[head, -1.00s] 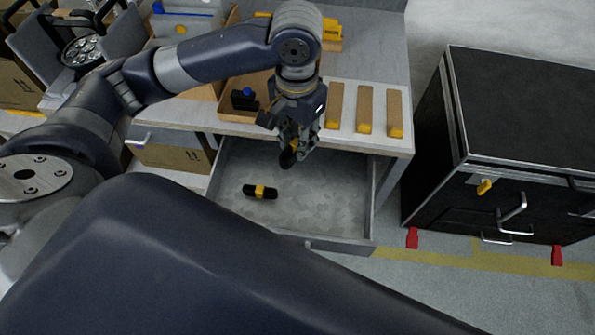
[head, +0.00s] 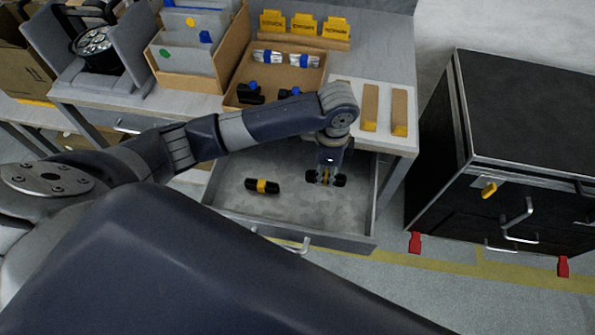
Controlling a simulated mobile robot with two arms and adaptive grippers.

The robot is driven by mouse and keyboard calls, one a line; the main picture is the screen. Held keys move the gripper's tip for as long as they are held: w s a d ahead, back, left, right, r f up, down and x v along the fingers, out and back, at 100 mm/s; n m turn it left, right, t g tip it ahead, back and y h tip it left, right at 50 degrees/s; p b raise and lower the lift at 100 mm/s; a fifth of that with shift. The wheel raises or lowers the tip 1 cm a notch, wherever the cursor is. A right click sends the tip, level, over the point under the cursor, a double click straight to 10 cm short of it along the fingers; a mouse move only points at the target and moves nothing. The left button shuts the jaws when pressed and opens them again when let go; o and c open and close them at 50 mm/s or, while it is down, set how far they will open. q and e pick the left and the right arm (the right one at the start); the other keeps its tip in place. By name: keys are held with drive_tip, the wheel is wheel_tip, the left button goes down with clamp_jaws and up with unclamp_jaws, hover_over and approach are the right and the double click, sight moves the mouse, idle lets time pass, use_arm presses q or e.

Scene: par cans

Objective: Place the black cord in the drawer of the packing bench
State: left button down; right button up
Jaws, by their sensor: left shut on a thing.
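The drawer (head: 285,212) of the packing bench (head: 385,68) is pulled open, with a bare grey floor. One black cord bundle with a yellow band (head: 250,185) lies inside it on the left. My left gripper (head: 326,178) points down over the right part of the drawer. It is shut on a second black cord (head: 340,180), whose dark ends stick out on both sides of the fingers. I cannot tell whether this cord touches the drawer floor. My right gripper is not in view.
On the bench are a cardboard tray (head: 299,75) with small black, blue and white items, a white board (head: 385,140) with tan strips, and a file box (head: 240,50). A black case (head: 530,110) stands to the right. The drawer's front middle is clear.

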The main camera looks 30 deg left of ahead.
use_arm(q)
drive_tip(key=shift+d+f, duration=0.1)
drive_tip(key=shift+f, duration=0.35)
wheel_tip(320, 180, down, 10)
drive_tip(key=shift+r, duration=0.1)
drive_tip(key=c, duration=1.3)
unclamp_jaws()
wheel_tip(320, 180, up, 12)
drive_tip(key=shift+r, duration=0.1)
